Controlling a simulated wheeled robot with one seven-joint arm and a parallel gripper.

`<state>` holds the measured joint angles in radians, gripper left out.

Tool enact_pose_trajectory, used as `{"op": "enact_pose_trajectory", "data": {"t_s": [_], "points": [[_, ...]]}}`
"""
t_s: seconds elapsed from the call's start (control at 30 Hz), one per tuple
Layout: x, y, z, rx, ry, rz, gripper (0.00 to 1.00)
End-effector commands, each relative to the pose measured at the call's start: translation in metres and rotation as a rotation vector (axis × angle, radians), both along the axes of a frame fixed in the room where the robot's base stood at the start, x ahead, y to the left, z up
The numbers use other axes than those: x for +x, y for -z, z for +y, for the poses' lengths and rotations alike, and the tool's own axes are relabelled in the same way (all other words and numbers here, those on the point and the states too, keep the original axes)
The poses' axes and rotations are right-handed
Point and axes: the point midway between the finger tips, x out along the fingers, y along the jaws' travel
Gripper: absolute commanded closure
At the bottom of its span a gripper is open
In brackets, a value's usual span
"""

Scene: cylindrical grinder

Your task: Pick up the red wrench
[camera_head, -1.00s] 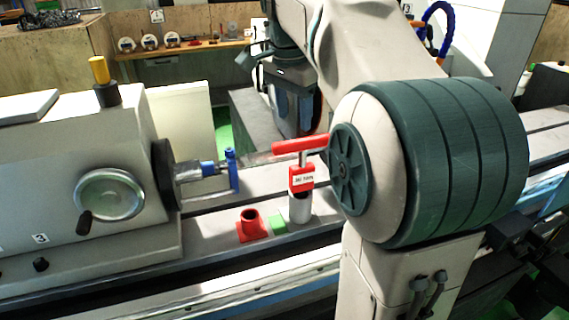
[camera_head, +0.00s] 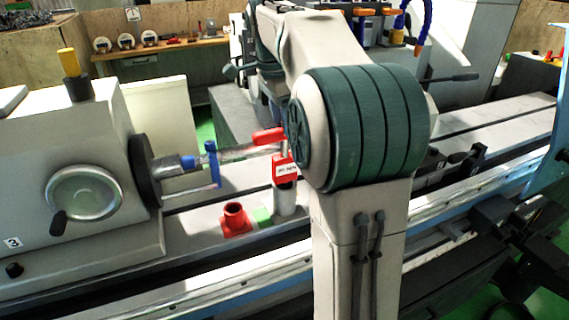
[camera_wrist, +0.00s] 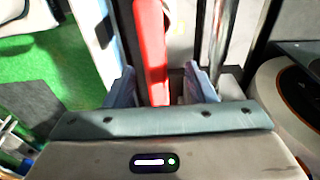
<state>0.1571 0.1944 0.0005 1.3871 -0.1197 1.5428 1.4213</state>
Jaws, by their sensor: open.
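The red wrench shows in the head view as a red bar (camera_head: 269,135) lying roughly level, its right end hidden behind my arm. In the wrist view, a long red bar (camera_wrist: 151,45), which looks like the same wrench, runs down between the two fingers. My gripper (camera_wrist: 160,70) is open, with one pale blue-grey finger on each side of the bar. I cannot tell whether either finger touches it. In the head view my arm hides most of the area around the wrench.
A red labelled block (camera_head: 285,170) sits on a pale cylinder (camera_head: 284,199). A red socket-like part (camera_head: 235,219) and a green block (camera_head: 262,216) stand beside it on the grinder bed. The workhead with its handwheel (camera_head: 85,193) is at left, with a blue clamp (camera_head: 212,164) on its spindle.

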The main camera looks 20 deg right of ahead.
Motion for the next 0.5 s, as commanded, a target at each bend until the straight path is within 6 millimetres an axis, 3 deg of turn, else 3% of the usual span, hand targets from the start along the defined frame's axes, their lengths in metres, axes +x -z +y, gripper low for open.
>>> {"op": "enact_pose_trajectory", "data": {"t_s": [0.17,0.5], "points": [[-0.002,0.010,-0.002,0.000,0.000,0.001,0.50],[-0.006,0.051,-0.007,0.000,-0.001,0.001,0.50]]}}
